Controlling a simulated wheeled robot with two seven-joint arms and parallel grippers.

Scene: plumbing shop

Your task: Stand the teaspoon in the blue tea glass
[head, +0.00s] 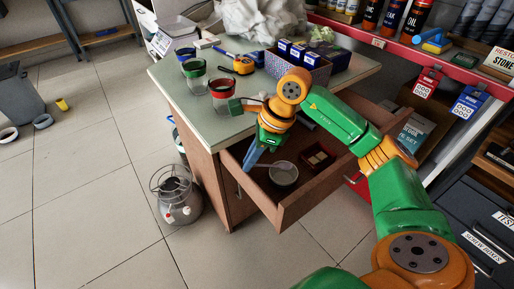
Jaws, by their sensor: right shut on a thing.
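My right gripper (249,164) points down into the open drawer, left of a small round dish (285,180). It is shut on the teaspoon (277,165); a thin pale length of it reaches from the fingertips toward the dish. The fingers hide the gripped part. My left gripper is out of view.
The open drawer (289,218) also holds a small brown box (318,156). On the counter (173,86) are a tape measure (243,65) and a patterned box of small cartons (290,72). A metal canister (176,196) stands on the floor left of the cabinet.

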